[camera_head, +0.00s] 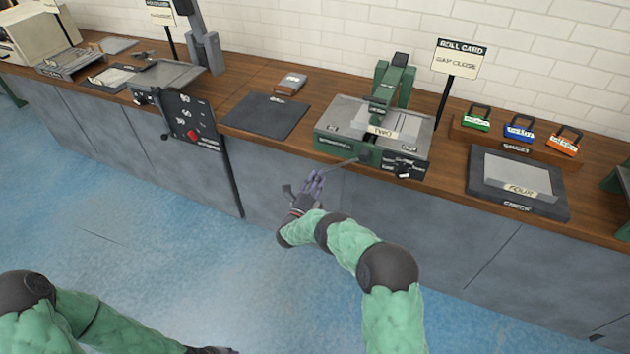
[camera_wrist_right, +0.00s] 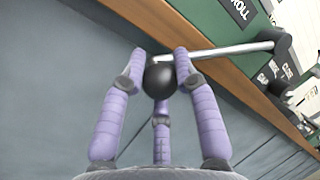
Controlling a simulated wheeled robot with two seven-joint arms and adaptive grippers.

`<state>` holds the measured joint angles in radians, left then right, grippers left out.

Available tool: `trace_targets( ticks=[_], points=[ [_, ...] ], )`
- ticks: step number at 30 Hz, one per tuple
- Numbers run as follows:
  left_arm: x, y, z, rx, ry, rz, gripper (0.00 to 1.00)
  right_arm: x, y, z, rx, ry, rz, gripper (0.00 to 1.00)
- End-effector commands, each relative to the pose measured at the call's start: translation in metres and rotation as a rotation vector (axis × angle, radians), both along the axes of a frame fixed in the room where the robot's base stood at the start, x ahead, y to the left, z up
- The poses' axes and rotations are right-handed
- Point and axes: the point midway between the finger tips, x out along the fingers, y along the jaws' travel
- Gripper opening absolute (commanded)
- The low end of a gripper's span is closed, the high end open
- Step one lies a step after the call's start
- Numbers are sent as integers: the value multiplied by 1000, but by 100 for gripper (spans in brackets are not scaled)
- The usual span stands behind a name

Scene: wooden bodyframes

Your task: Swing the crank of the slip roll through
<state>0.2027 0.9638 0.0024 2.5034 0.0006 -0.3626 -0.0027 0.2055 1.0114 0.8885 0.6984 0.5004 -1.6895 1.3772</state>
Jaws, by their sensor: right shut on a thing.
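The slip roll (camera_head: 335,141) is a green and grey machine on the wooden counter. Its crank (camera_head: 343,162) is a thin metal rod that reaches out to the left and over the counter's front edge. In the right wrist view the crank's rod (camera_wrist_right: 225,50) ends in a black ball knob (camera_wrist_right: 159,80). My right gripper (camera_head: 316,180) is at the rod's outer end, and its purple fingers (camera_wrist_right: 160,75) are closed around the knob. My left arm is low at the left of the head view; its hand (camera_head: 212,350) shows only in part at the bottom edge, so its fingers cannot be read.
A "GAP CLOSE" roll card (camera_head: 459,59) stands behind the slip roll. Green, blue and orange gauges (camera_head: 518,131) and a check tray (camera_head: 514,208) are to its right. A dark mat (camera_head: 265,115) and a machine with a dial panel (camera_head: 192,120) are to its left. The blue floor in front is clear.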

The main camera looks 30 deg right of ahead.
Motion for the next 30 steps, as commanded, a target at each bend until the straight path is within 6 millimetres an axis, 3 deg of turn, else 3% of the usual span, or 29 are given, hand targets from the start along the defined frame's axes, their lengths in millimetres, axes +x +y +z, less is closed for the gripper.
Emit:
trace_targets(
  ticks=[16, 17, 19, 30],
  points=[
    [0, 0, 0, 0, 0, 0, 40, 3, 3, 5, 8, -15, 12, 0],
    [0, 0, 0, 0, 0, 0, 40, 3, 3, 5, 8, -16, 12, 36],
    [0, 0, 0, 0, 0, 0, 40, 3, 3, 5, 7, -16, 12, 55],
    [0, 0, 0, 0, 0, 0, 40, 0, 2, 3, 8, -13, 6, 55]
  ],
)
